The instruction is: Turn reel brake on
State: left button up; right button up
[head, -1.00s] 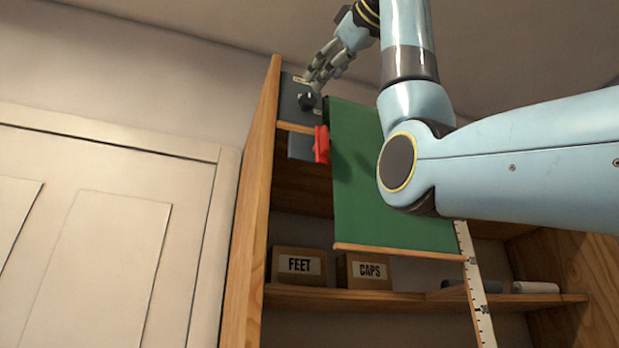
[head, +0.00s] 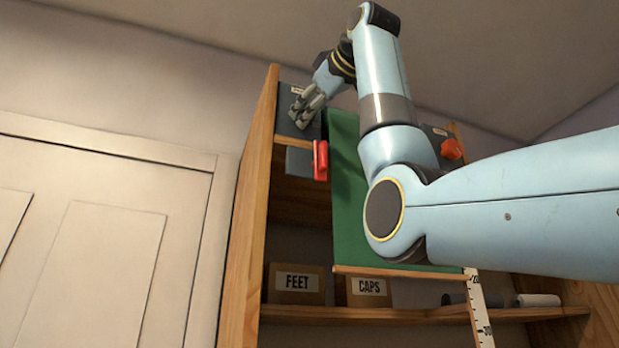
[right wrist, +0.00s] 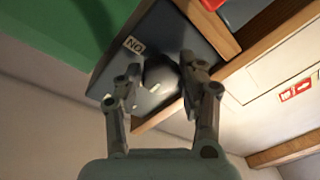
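A dark panel (head: 289,98) sits at the top left of the wooden cabinet. In the right wrist view the panel (right wrist: 190,35) carries a round dark knob (right wrist: 160,74) and a white "ON" label (right wrist: 134,45), seen upside down. My right gripper (head: 303,109) is at this panel and hides the knob in the head view. In the right wrist view its open fingers (right wrist: 160,80) stand on either side of the knob; I cannot tell whether they touch it. My left gripper is not in view.
A red part (head: 320,160) sticks out just below the panel. A green sheet (head: 350,220) hangs beside it, behind my right arm. A red-orange knob (head: 451,148) is on another dark panel to the right. Boxes marked FEET (head: 297,284) and CAPS (head: 368,290) stand on the shelf below.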

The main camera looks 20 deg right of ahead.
jog(key=c, duration=0.5)
jog(key=shift+f+m, duration=0.1)
jog(key=shift+m, duration=0.2)
jog(key=m+h+b, duration=0.1)
jog(key=m+b, duration=0.1)
jog(key=m, duration=0.4)
jog(key=m+t+b, duration=0.1)
jog(key=m+b, duration=0.1)
jog(key=m, duration=0.4)
jog(key=m+h+b, duration=0.1)
jog(key=m, duration=0.5)
jog(key=shift+a+f+m+t+h+b, duration=0.1)
jog(key=shift+m+t+h+b, duration=0.2)
jog(key=shift+m+t+b, duration=0.1)
jog(key=o, duration=1.1)
